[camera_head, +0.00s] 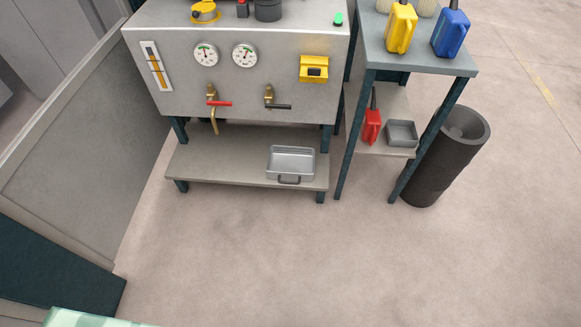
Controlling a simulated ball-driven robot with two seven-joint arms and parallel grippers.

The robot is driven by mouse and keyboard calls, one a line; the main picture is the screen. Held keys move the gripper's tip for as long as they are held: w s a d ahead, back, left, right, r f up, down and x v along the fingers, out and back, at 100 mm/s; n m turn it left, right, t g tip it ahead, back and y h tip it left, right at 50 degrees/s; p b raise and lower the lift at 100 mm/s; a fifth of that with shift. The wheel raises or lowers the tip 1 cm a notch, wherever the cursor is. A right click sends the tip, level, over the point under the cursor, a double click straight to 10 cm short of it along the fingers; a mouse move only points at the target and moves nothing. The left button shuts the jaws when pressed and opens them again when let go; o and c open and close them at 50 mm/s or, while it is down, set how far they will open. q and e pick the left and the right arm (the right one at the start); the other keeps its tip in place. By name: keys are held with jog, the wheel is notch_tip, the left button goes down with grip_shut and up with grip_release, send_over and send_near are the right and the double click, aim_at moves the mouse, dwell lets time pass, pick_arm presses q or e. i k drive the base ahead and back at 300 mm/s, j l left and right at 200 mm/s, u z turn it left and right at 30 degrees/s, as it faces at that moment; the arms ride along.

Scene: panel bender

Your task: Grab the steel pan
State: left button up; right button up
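The steel pan (291,160) is a shallow grey rectangular tray with a dark handle on its front side. It sits upright on the right part of the low shelf (222,168) under the machine. It looks empty. Neither of my grippers shows in the head view, so nothing is seen near the pan.
The grey machine (180,78) with gauges and two taps stands above the shelf. A side table (418,58) to its right holds yellow and blue cans; its lower shelf holds a red can (372,127) and small grey tray (402,133). A dark bin (440,160) stands beside. The front floor is clear.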

aim_at(284, 162)
jog(key=i+j+z, duration=0.2)
jog(key=i, duration=0.35)
jog(key=i+j+z, duration=0.15)
jog(key=i+j, duration=0.15)
jog(key=i, duration=0.25)
jog(key=i+j+z, duration=0.2)
jog(key=i+j, duration=0.2)
jog(key=i, duration=0.15)
